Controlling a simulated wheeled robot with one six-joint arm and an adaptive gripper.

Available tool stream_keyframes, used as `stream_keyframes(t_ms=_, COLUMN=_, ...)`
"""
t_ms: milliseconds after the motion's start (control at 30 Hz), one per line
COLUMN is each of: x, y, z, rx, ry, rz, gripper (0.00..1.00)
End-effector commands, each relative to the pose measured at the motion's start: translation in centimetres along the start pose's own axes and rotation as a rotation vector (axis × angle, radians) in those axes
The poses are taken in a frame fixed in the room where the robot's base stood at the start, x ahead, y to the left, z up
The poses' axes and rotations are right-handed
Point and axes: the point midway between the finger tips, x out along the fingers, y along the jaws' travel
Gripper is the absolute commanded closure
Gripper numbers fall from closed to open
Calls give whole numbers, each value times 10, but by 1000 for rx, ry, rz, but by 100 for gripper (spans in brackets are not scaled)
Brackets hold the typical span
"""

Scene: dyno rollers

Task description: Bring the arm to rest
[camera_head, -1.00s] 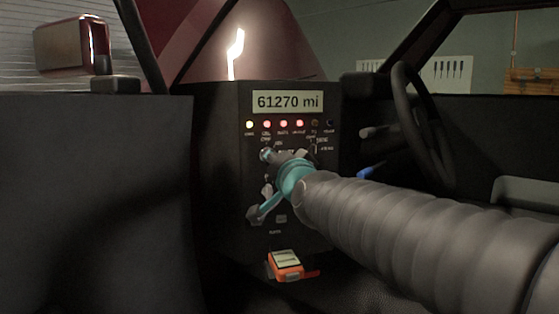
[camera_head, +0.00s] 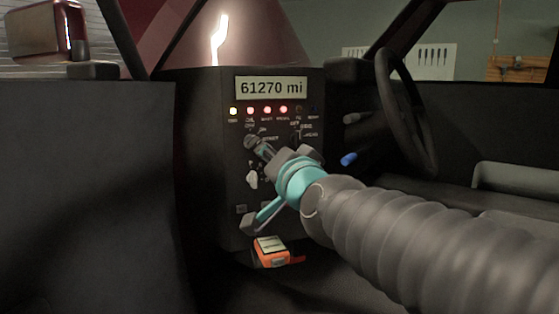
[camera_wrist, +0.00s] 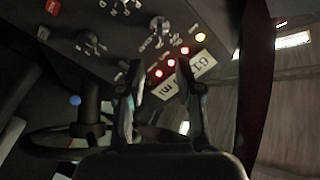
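My gripper (camera_head: 254,183) is in front of the black instrument panel (camera_head: 222,150), with its teal body and two spread fingers showing. In the wrist view my gripper (camera_wrist: 159,70) is open, with a clear gap between the fingers and nothing held. The panel shows there too, turned on its side, beyond the fingertips. A pale knob (camera_head: 252,178) shows between the fingers in the head view. My arm hides part of the panel's lower right.
The panel has a display (camera_head: 271,88) reading 61270 mi, with a yellow and several red lights lit. An orange handheld device (camera_head: 270,251) sits below the panel. A steering wheel (camera_head: 384,120) and a blue-tipped lever (camera_head: 348,159) stand to the right.

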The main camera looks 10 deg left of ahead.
Motion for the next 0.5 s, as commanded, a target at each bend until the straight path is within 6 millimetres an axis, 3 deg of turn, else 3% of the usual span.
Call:
stream_keyframes(t_ms=133, x=0, y=4, z=14, rx=-43, ry=-65, rz=16, gripper=65)
stream_keyframes(t_ms=267, x=-10, y=35, z=68, rx=-161, ry=-262, rz=84, gripper=65)
stream_keyframes(t_ms=300, x=-20, y=49, z=86, rx=-209, ry=-340, rz=110, gripper=65)
stream_keyframes(t_ms=367, x=-40, y=72, z=106, rx=-282, ry=-452, rz=161, gripper=65)
stream_keyframes(t_ms=500, x=-105, y=134, z=118, rx=-416, ry=-665, rz=313, gripper=65)
